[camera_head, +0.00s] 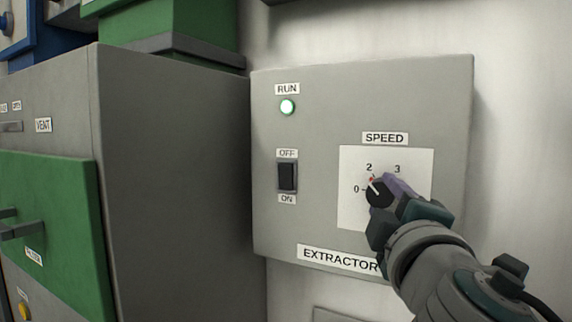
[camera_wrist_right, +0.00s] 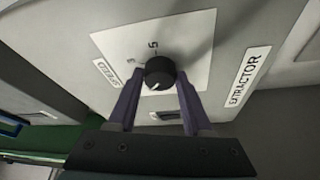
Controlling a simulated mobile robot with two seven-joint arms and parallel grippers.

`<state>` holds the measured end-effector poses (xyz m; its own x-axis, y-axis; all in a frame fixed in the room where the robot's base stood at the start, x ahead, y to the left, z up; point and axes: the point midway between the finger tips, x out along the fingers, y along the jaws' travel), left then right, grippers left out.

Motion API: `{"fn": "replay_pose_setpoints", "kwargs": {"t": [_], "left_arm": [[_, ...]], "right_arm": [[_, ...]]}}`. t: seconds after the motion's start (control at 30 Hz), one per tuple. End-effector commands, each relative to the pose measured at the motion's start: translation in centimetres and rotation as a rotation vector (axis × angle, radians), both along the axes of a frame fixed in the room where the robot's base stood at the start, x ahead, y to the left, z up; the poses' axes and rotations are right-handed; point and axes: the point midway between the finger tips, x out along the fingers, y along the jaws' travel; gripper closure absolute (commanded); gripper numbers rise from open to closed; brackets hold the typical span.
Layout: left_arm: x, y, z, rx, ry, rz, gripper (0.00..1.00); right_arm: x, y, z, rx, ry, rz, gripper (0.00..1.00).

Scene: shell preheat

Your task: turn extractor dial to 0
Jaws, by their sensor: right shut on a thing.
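The extractor dial (camera_head: 377,195) is a black round knob on a white square plate, under a SPEED label on the grey extractor panel. Its white pointer line aims up and left, between the 0 and 2 marks, near a small red mark. My right gripper (camera_head: 392,190) reaches in from the lower right and is shut on the dial, hiding part of the scale. In the right wrist view, the two purple fingers sit on either side of the dial (camera_wrist_right: 160,71). My left gripper is in neither view.
The grey panel (camera_head: 325,105) also carries a lit RUN lamp (camera_head: 287,107) and a black OFF/ON switch (camera_head: 287,176). A grey cabinet with a green front (camera_head: 55,215) stands close at the left. The wall right of the panel is bare.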

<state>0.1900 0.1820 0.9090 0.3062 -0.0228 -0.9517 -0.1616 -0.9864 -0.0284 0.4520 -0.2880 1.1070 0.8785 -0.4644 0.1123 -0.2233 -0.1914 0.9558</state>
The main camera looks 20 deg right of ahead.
Motion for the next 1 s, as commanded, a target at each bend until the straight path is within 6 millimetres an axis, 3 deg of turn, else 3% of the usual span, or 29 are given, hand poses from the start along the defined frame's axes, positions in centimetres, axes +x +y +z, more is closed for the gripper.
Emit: {"fn": "replay_pose_setpoints", "kwargs": {"t": [0.03, 0.5, 0.7, 1.0], "left_arm": [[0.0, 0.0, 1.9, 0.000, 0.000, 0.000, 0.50], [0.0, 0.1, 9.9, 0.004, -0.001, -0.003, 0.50], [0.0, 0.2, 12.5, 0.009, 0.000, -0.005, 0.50], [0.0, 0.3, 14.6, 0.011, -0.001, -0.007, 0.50]], "right_arm": [[0.0, 0.0, 1.0, -0.029, 0.035, 0.000, 1.00], [0.0, 0.0, 1.4, -0.315, 0.370, 0.000, 1.00], [0.0, 0.0, 1.4, -0.416, 0.486, -0.001, 1.00], [0.1, 0.0, 1.2, -0.512, 0.599, -0.001, 1.00]]}}
